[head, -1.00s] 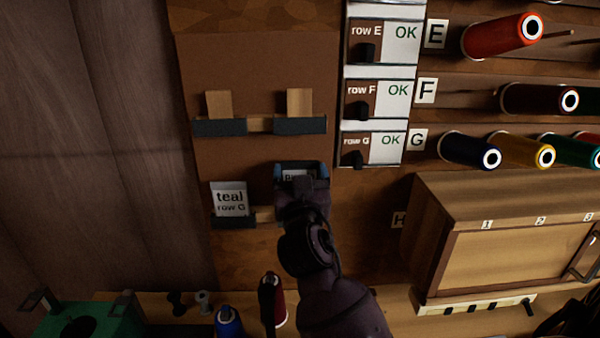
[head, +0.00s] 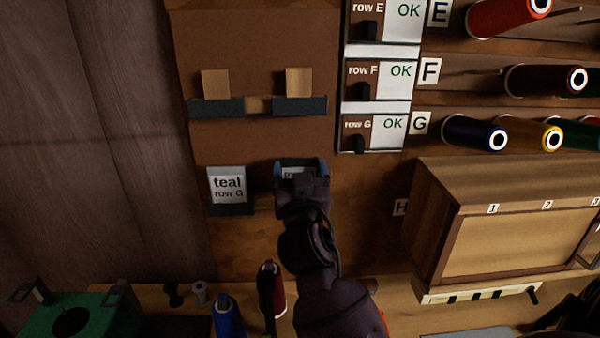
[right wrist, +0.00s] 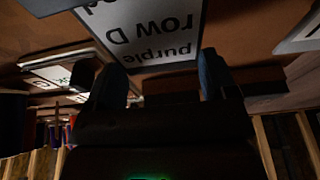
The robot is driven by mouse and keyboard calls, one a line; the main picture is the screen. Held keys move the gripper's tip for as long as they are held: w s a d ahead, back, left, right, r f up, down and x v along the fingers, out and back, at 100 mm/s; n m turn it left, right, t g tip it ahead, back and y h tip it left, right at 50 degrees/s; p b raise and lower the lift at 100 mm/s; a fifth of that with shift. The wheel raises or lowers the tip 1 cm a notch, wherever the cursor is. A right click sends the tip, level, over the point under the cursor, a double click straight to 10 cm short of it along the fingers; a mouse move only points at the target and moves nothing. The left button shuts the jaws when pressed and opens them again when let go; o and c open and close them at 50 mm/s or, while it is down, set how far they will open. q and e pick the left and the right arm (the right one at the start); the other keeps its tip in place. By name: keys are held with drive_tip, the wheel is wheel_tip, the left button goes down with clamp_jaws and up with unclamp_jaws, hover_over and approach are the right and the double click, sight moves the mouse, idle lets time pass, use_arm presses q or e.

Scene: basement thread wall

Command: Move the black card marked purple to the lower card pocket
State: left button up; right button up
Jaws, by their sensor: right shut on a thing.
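My right gripper (head: 302,172) is shut on the purple card (head: 292,172) in front of the brown board, right of the teal card (head: 227,184). In the right wrist view the purple card (right wrist: 165,32) stands between the fingers (right wrist: 158,80); its upside-down print reads purple, row D. The teal card stands in the lower left pocket (head: 230,210). The lower right pocket is hidden behind my gripper and arm, so I cannot tell whether the card touches it. My left gripper is not in view.
Two upper pockets (head: 298,106) hold plain wooden pieces (head: 298,82). Row signs marked OK (head: 375,80) and thread spools (head: 475,133) are at the right. A wooden cabinet (head: 520,235) stands lower right. A blue spool (head: 227,315) and a green box (head: 70,315) are below.

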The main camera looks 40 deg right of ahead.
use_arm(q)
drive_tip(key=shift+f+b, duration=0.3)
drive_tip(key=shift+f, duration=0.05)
use_arm(e)
drive_tip(key=shift+f, duration=0.35)
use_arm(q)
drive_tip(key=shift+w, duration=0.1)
use_arm(e)
drive_tip(key=o, duration=0.6)
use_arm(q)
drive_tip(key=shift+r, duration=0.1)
